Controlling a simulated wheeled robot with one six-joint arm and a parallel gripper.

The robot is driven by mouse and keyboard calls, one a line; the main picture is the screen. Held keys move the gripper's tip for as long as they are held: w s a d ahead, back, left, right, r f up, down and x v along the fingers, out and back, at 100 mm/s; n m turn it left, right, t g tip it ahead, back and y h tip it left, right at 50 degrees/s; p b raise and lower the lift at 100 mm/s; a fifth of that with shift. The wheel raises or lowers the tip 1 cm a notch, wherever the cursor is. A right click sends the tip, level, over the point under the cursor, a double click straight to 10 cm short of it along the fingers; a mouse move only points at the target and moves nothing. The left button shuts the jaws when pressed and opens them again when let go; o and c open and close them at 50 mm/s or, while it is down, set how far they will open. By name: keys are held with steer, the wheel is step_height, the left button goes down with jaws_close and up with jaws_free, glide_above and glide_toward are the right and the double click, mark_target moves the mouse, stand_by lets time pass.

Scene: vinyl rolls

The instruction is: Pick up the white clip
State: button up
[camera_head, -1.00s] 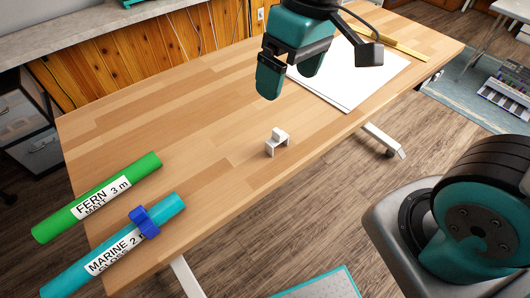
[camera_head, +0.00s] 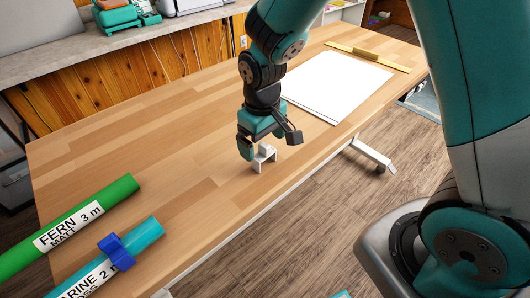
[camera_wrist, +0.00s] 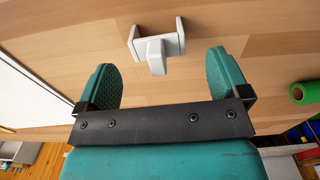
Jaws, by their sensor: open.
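The white clip (camera_head: 264,158) stands on the wooden table near its front edge in the head view. In the wrist view the white clip (camera_wrist: 157,46) lies just beyond the fingertips, between their lines, with its narrow tab pointing toward the gripper. My gripper (camera_head: 268,148) is open and empty, low over the table at the clip. Its two teal fingers show spread apart in the wrist view (camera_wrist: 164,72). One finger is at the clip's left in the head view; I cannot tell whether it touches.
A green roll labelled FERN (camera_head: 70,228) and a teal roll labelled MARINE (camera_head: 143,235) with a blue clip (camera_head: 116,251) lie at the table's left end. White sheets (camera_head: 335,85) and a yellow ruler (camera_head: 372,54) lie at the back right. The table (camera_head: 160,150) between is clear.

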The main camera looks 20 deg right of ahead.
mark_target(264, 156)
step_height(264, 156, down, 5)
steer(key=shift+d+f+p, duration=0.15)
steer(key=shift+p, duration=0.15)
steer(key=c, duration=1)
